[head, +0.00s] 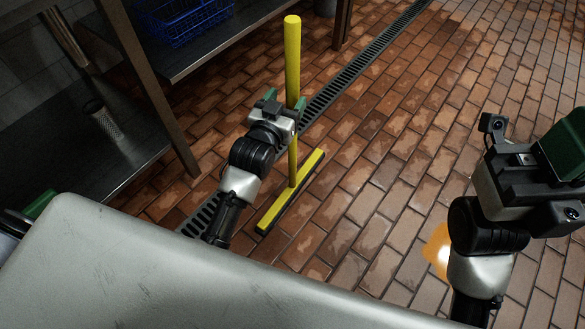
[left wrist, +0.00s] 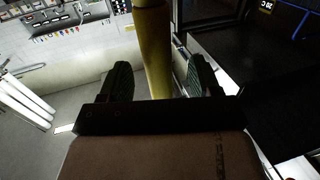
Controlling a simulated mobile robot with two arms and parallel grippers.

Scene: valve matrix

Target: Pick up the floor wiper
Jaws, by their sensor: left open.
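The yellow floor wiper (head: 292,60) stands upright on the tiled floor, its long handle rising from a yellow head (head: 300,185) with a dark lower edge. My left gripper (head: 285,101) is open at the handle, about midway up. In the left wrist view, the handle (left wrist: 155,45) passes between the two green fingers of my left gripper (left wrist: 158,75), with a gap visible on each side. My right gripper (head: 562,150) is at the right edge, far from the wiper; its finger opening is not clear.
A metal shelf unit (head: 215,42) with a blue basket (head: 185,22) stands behind, at upper left. A dark floor drain grate (head: 350,72) runs diagonally past the wiper. Open brick-tiled floor (head: 400,150) lies to the right.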

